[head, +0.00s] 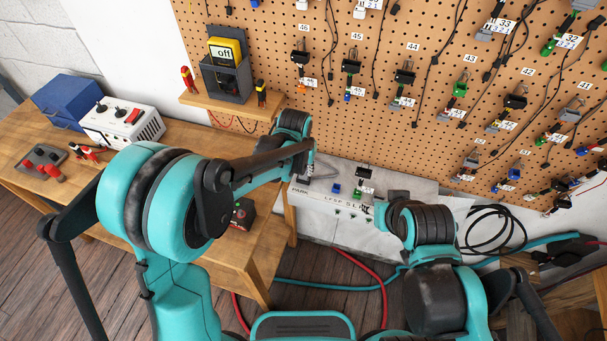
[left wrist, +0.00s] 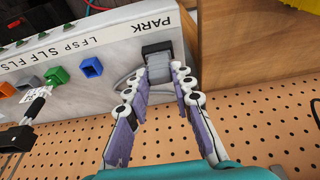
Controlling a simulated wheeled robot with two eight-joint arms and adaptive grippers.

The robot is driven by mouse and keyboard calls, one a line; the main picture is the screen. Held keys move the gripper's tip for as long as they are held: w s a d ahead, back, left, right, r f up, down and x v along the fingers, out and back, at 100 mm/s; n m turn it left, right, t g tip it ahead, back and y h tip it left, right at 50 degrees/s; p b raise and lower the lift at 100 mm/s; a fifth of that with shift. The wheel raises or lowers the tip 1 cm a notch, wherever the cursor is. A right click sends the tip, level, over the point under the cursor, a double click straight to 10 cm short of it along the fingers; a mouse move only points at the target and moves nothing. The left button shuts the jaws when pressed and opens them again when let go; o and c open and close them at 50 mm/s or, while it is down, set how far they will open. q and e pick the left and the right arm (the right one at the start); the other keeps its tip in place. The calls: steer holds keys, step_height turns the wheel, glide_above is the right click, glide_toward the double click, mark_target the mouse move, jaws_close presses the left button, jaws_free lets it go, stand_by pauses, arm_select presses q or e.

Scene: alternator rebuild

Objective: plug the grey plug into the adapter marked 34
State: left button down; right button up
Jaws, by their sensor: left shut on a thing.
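The grey plug (left wrist: 158,66) is between the fingertips of my left gripper (left wrist: 162,78), which is shut on it. The plug is right against the black PARK socket (left wrist: 157,48) on the light grey box; I cannot tell whether it is seated or only in front. A grey cable curls beside the fingers. In the head view my left gripper (head: 309,165) is at the left end of the box, mostly hidden by my arm. No marking 34 is legible, so I cannot pick out that adapter. My right gripper does not show.
The box (head: 312,202) also bears a blue connector (left wrist: 91,67), a green one (left wrist: 57,76) and an orange one (left wrist: 7,89). A black adapter (left wrist: 17,138) and a white tag (left wrist: 38,104) are close by. The pegboard (head: 400,130) holds several hanging leads. A wooden bench (head: 262,262) stands left.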

mark_target(303, 170)
arm_select(q)
steer(key=shift+r, duration=0.1)
steer(key=shift+w+p+v, duration=0.2)
steer(key=shift+p+v, duration=0.5)
steer(key=shift+v, duration=0.25)
steer(key=shift+w+p+v, duration=0.25)
steer(key=shift+p+v, duration=0.45)
steer(key=shift+v, duration=0.3)
steer(key=shift+d+r, duration=0.1)
steer(key=shift+d, duration=0.05)
